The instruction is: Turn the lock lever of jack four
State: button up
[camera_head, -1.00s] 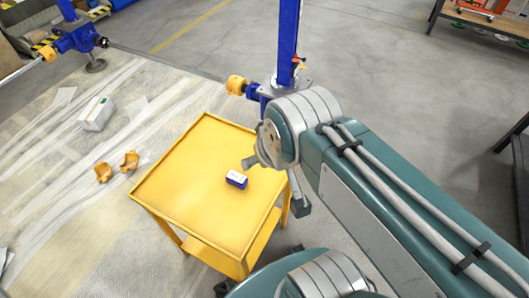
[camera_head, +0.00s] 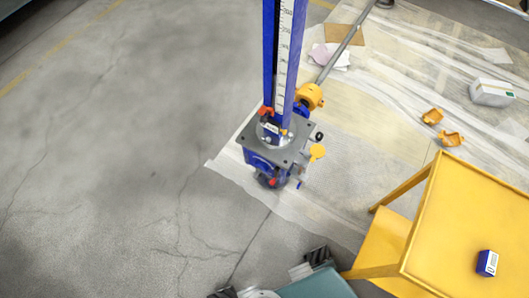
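A blue screw jack (camera_head: 268,165) stands upright on the floor at the middle of the view, with a tall blue column (camera_head: 268,55) that carries a white scale. A grey plate (camera_head: 290,150) tops its housing. A small red-orange part (camera_head: 266,111) sits at the column's foot, and another red part (camera_head: 273,182) shows low on the housing. I cannot tell which part is the lock lever, or read a jack number. My gripper is not in view; only teal and grey parts of my body show at the bottom edge.
A yellow table (camera_head: 480,225) with a small blue-and-white box (camera_head: 487,263) stands at the right. A pipe with a yellow coupling (camera_head: 310,96) runs up from the jack. Yellow clamp pieces (camera_head: 450,138) and a white box (camera_head: 492,92) lie on sheeting. The floor at left is clear.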

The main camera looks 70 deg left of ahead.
aim_at(277, 169)
jog(key=k+u, duration=0.15)
jog(key=u, duration=0.35)
jog(key=k+j+u, duration=0.15)
jog(key=u, duration=1.55)
jog(key=l+u, duration=0.2)
